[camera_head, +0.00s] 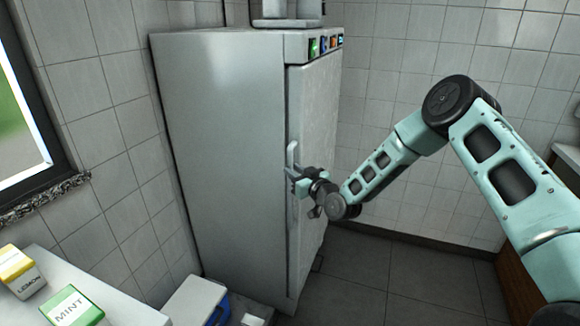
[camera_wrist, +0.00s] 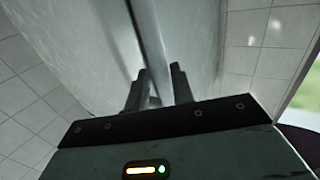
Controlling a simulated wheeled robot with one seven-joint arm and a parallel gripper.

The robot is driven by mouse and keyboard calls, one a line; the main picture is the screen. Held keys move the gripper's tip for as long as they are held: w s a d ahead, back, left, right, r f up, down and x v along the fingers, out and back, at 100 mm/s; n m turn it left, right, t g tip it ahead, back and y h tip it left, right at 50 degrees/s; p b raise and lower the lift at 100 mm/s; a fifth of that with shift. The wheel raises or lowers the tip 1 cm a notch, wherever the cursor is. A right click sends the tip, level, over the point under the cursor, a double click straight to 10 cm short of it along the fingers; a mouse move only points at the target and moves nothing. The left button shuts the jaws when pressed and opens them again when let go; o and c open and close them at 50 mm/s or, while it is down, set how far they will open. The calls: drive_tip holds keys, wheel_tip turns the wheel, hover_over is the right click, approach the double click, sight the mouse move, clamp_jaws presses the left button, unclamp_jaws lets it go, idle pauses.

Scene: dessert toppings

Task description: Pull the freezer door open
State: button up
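The freezer (camera_head: 225,150) is a tall pale grey cabinet standing against the tiled wall. Its door (camera_head: 317,125) is on the right-hand face and looks shut, flush with the body. A vertical bar handle (camera_head: 292,155) runs along the door's near edge. My gripper (camera_head: 293,180) is at the handle's lower part. In the wrist view the handle (camera_wrist: 148,35) runs down between my two dark fingers (camera_wrist: 160,75), one on each side. The fingers stand apart and look open around the bar. Whether either finger touches it is hard to see.
A white counter (camera_head: 120,312) at lower left holds a yellow lemon box (camera_head: 18,270) and a green-topped mint box (camera_head: 72,308). A white-lidded bin (camera_head: 195,300) stands by the freezer's foot. The floor (camera_head: 385,275) right of the door is clear.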

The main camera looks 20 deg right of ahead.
drive_tip(key=shift+x, duration=1.35)
drive_tip(key=shift+c, duration=0.3)
clamp_jaws()
